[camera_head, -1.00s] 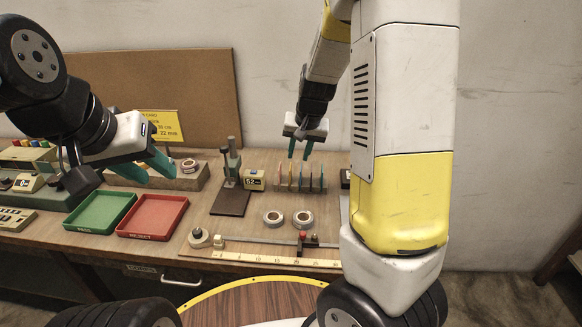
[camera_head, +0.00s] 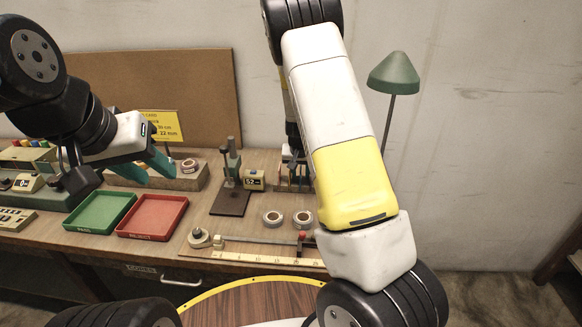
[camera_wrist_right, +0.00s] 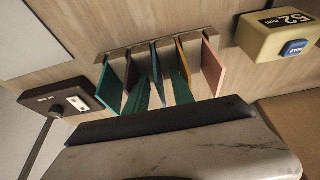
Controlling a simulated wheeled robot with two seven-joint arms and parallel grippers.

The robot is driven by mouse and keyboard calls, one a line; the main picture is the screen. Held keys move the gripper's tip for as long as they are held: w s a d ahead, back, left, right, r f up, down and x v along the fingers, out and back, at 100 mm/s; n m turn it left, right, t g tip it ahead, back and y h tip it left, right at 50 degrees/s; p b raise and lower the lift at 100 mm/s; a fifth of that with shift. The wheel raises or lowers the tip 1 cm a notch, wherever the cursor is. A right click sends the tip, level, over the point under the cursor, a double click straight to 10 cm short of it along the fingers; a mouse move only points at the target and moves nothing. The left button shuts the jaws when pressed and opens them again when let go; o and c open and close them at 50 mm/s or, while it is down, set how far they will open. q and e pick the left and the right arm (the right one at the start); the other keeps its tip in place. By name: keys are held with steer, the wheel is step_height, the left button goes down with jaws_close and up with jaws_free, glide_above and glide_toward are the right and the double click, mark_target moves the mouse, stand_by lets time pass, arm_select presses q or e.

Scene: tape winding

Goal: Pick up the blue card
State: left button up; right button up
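In the right wrist view a rack (camera_wrist_right: 150,43) holds several thin upright cards side by side. The blue card (camera_wrist_right: 157,72) is the middle one, with a teal card and a dark red card to its left and an orange card and a pink card to its right. My right gripper (camera_wrist_right: 160,92) is open, with one green finger on each side of the blue card; I cannot tell whether they touch it. In the head view my right arm mostly hides this gripper and the cards. My left gripper (camera_head: 147,168) is open and empty above the left of the bench.
A yellow box marked 52 (camera_wrist_right: 278,36) stands right of the rack in the wrist view, and a black device (camera_wrist_right: 60,107) stands left. The head view shows a green tray (camera_head: 100,212), a red tray (camera_head: 152,217), tape rolls (camera_head: 302,218) and a green lamp (camera_head: 394,74).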

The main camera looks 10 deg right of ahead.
steer(key=shift+f, duration=0.15)
jaws_close()
